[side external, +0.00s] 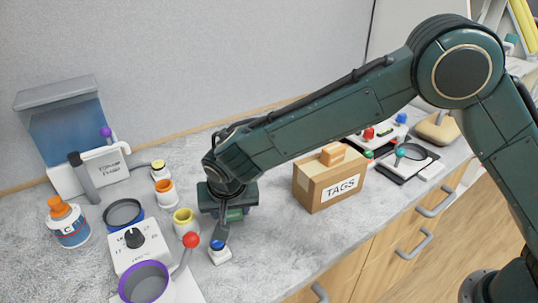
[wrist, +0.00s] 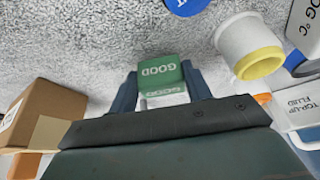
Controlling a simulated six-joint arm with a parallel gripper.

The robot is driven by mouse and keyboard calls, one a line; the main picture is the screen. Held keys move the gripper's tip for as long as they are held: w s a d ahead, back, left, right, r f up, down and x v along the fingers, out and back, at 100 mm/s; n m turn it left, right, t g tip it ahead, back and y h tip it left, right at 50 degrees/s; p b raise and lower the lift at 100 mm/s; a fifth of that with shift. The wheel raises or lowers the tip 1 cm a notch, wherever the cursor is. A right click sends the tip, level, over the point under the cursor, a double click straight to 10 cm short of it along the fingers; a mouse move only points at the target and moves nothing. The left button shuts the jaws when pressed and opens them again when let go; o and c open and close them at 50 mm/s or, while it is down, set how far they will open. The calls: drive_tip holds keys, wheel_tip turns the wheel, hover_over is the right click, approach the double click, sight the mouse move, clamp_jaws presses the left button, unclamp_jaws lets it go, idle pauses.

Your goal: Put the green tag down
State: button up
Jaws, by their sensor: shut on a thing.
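The green tag (wrist: 158,72) is a small block with a green top and a white lower part, marked "GOOD". In the wrist view it sits between the two fingers of my gripper (wrist: 162,88), which is shut on it. In the side view my gripper (side external: 228,222) points down over the grey counter, left of the cardboard box. Only a sliver of green (side external: 235,214) shows there, mostly hidden by the gripper. I cannot tell whether the tag touches the counter.
A small white piece with a blue top (side external: 219,254) is close in front of the gripper. A yellow-rimmed jar (side external: 184,222) and a red-knobbed lever (side external: 190,240) are close on the left. Counter beyond the gripper is clear.

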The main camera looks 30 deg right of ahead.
drive_tip(key=shift+f, duration=0.35)
drive_tip(key=o, duration=1)
drive_tip(key=shift+c, duration=0.2)
drive_tip(key=shift+r, duration=0.1)
drive_tip(key=v, duration=1.2)
drive_tip(key=shift+a, duration=0.1)
